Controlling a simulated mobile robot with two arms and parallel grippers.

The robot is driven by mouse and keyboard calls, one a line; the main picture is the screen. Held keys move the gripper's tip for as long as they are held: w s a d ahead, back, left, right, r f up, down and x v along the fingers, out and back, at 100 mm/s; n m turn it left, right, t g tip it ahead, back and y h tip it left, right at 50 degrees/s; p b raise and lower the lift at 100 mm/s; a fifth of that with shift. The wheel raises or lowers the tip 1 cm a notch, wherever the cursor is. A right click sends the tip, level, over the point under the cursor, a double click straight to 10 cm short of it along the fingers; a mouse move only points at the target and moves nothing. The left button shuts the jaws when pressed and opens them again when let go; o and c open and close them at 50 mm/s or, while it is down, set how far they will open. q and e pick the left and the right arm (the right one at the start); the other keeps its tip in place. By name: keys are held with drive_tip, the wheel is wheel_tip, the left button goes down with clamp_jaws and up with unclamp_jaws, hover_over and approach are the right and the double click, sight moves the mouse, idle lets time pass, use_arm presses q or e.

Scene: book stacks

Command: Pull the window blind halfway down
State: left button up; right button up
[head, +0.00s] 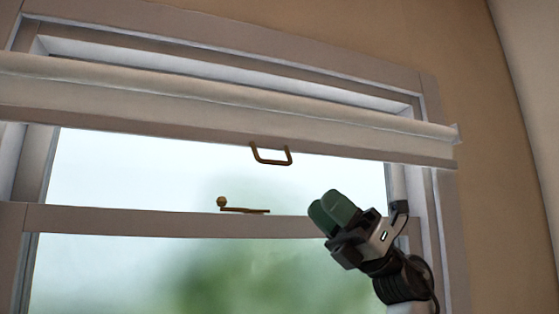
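The window blind (220,98) is a pale roll with a grey-white bottom bar, set across the top of the window. A brown U-shaped handle (271,160) hangs from the bar's lower edge, in front of the glass. My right gripper (332,211) has green fingers and points up and left. In the picture it is below and right of the handle, apart from it, and nothing shows in it. Its fingers overlap in this view, so any gap is hidden. My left gripper is not in view.
The window has a white frame (437,120) and a middle rail (130,219) with a brass latch (245,210) on it. A tan wall (400,30) lies above and right. The space between gripper and handle looks clear.

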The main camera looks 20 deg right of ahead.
sight(279, 163)
drive_tip(key=p+x, duration=0.5)
drive_tip(key=x, duration=0.4)
drive_tip(key=shift+r, duration=0.1)
drive_tip(key=shift+w+a+r+p, duration=0.15)
drive_tip(key=shift+a+r+p, duration=0.2)
drive_tip(key=shift+a+p, duration=0.25)
clamp_jaws()
